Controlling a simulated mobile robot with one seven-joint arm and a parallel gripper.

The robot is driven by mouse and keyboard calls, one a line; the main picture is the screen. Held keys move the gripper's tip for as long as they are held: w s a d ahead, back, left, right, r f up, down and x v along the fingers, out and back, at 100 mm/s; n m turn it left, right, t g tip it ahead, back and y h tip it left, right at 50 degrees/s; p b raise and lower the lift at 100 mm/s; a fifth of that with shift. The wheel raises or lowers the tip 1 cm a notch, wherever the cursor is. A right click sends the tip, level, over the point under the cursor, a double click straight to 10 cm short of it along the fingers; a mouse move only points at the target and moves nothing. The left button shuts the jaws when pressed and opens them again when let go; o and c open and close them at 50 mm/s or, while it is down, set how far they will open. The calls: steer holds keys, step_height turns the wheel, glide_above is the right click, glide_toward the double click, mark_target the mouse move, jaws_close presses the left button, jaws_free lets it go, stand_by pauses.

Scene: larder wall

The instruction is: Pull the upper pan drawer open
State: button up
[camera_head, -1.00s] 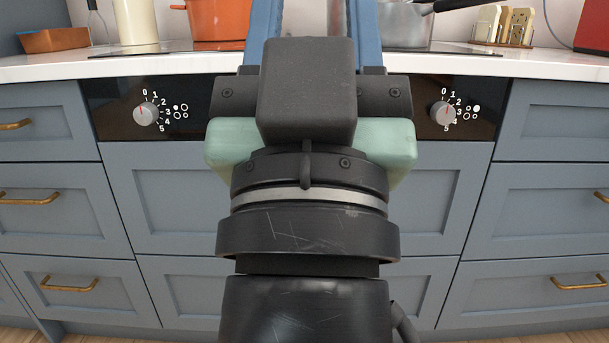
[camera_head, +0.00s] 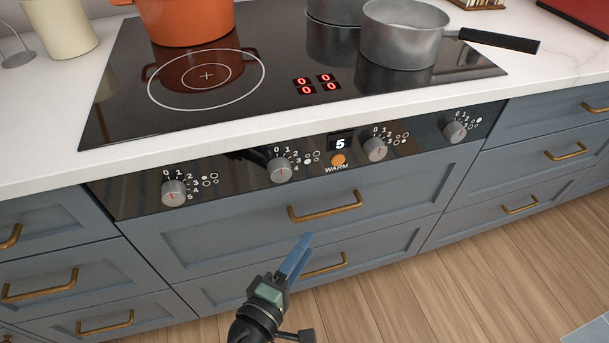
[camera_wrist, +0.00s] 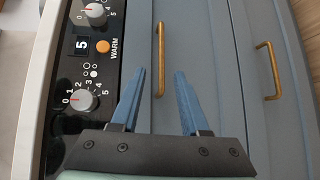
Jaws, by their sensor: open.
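The upper pan drawer (camera_head: 240,228) is a wide blue-grey front below the black control strip, and it looks shut. Its brass bar handle (camera_head: 325,206) sits near the middle; in the wrist view the handle (camera_wrist: 160,60) stands just beyond the fingertips. My gripper (camera_head: 300,245) has blue fingers and is open and empty. In the wrist view its fingertips (camera_wrist: 158,72) are apart, with the handle's line falling between them. In the head view the gripper appears below the handle and partly covers the lower drawer's handle (camera_head: 324,264).
The control strip has several knobs (camera_head: 281,170) and an orange WARM button (camera_head: 338,160). An orange pot (camera_head: 187,20) and a grey saucepan (camera_head: 402,35) stand on the black hob (camera_head: 110,115). Side drawers (camera_head: 40,285) flank the pan drawers. Wooden floor (camera_head: 470,270) lies clear at right.

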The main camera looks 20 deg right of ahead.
mark_target(329, 214)
steer(key=shift+n, duration=0.4)
steer(key=b+x, duration=0.2)
steer(key=x, duration=1)
steer(key=shift+d+f, duration=0.1)
steer(key=shift+d, duration=0.05)
steer(key=shift+c, duration=0.2)
steer(key=shift+s, duration=0.1)
jaws_close()
stand_by(0.5)
